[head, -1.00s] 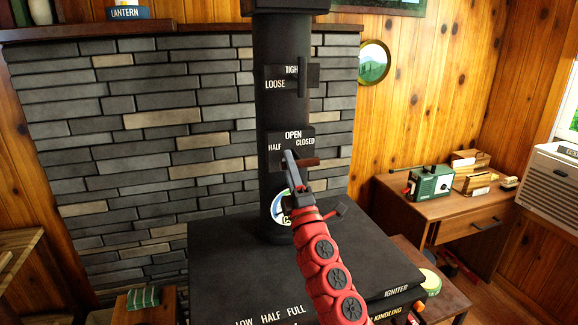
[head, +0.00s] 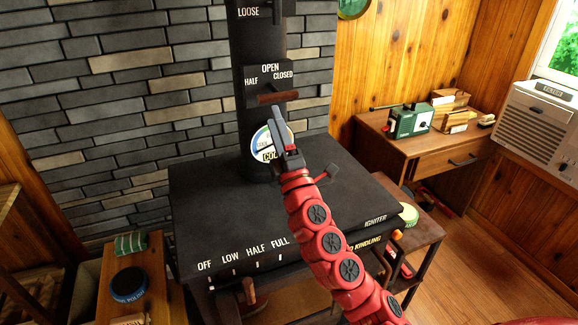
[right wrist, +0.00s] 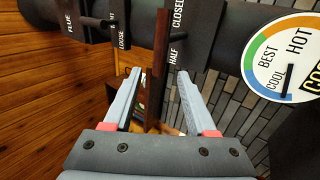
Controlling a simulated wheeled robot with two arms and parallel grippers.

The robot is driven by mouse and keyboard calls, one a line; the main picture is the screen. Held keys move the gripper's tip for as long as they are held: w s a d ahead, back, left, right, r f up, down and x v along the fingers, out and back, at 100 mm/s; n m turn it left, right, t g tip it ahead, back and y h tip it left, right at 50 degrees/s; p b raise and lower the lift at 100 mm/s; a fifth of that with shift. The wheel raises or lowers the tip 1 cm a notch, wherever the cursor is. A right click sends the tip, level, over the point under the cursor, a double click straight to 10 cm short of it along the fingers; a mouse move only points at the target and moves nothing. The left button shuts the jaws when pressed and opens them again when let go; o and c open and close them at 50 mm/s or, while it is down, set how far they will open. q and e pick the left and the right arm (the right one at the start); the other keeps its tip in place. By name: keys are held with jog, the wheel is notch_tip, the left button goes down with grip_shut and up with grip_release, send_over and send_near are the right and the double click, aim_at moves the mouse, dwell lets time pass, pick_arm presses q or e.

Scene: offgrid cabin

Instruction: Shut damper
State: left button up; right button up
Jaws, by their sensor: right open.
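The damper is a black plate (head: 251,73) on the dark stovepipe, marked OPEN, HALF and CLOSED. Its brown wooden handle (head: 278,97) lies nearly level below the words. I cannot tell which mark it is set to. My right gripper (head: 279,113) is open, with its tips just below the handle in the head view. In the right wrist view, the handle (right wrist: 155,70) shows as a dark bar between the two open fingers (right wrist: 157,98), with no clear contact. My left gripper is out of view.
The round temperature gauge (head: 264,147) sits on the pipe close behind my right gripper. The black stove top (head: 220,205) spreads below. A side table (head: 415,225) stands right of the stove. A desk with a green radio (head: 408,121) is at the back right.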

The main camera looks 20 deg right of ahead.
jog(key=b+v, duration=0.2)
jog(key=v, duration=0.8)
jog(key=shift+s, duration=0.2)
jog(key=shift+f, duration=0.15)
